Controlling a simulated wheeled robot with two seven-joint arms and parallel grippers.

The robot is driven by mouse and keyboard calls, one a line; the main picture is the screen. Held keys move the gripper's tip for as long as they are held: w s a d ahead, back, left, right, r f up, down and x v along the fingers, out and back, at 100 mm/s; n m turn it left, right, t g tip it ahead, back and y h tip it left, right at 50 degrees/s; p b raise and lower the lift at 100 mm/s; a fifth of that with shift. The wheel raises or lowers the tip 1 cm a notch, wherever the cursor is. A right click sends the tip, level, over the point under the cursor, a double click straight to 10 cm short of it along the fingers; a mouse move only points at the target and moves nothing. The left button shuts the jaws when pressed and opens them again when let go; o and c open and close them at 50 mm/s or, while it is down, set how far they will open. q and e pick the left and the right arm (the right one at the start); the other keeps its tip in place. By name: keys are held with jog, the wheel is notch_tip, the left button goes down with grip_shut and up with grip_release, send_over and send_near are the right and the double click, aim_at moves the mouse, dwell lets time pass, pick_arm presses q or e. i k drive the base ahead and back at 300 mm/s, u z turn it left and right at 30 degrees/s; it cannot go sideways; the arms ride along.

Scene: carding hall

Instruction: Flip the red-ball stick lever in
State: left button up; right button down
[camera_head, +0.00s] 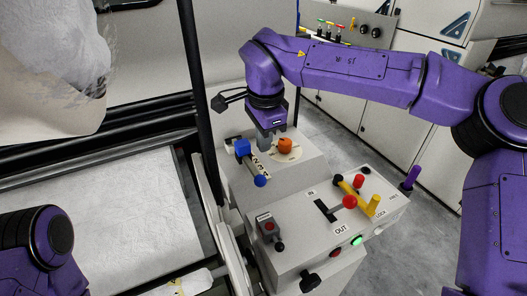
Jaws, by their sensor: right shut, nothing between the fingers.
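The red-ball stick lever (349,201) stands on the top of the front grey control box (290,225). Its grey stick rises from a dark slot, and the ball leans to the right. A label reading "IN" is behind the slot, and "OUT" is in front of it. My right gripper (265,138) points down over the rear box, shut and empty, behind and left of the lever and apart from it. My left gripper is out of view.
A yellow handle (373,206) marked "LOCK" and a smaller red knob (358,181) stand close right of the lever. A purple handle (411,178) is at the right end. A lit green button (357,240) is on the front. A dark post (197,90) rises at left.

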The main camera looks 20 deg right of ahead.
aim_at(350, 202)
jog(key=k, duration=1)
